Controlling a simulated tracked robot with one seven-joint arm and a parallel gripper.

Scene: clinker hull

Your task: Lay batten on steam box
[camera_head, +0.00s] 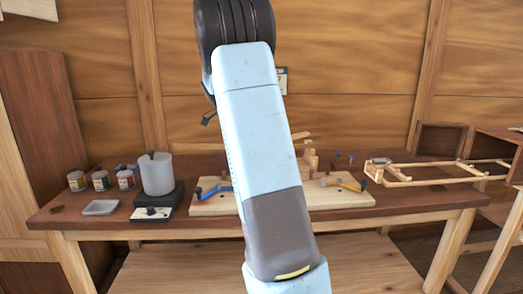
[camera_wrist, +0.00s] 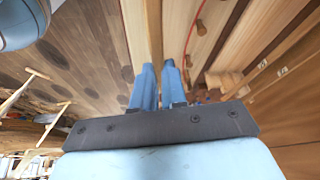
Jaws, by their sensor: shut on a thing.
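My gripper (camera_wrist: 159,74) shows in the wrist view with its two blue fingers close together. It is shut on a narrow pale wooden strip, apparently the batten (camera_wrist: 154,32), which runs from between the fingers to the top edge. My gripper is not visible in the head view, where my arm fills the middle. I cannot tell for sure which thing is the steam box. Beside the strip in the wrist view is long pale planking (camera_wrist: 222,28) with round pegs and a red line. How far below the strip it lies is unclear.
In the head view, a workbench (camera_head: 415,201) carries jars (camera_head: 101,180), a pot (camera_head: 156,174) on a dark stand and a pale board (camera_head: 335,198) with clamps. A slender wooden frame (camera_head: 440,180) and open dark boxes (camera_head: 440,138) stand at right. My arm hides the middle.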

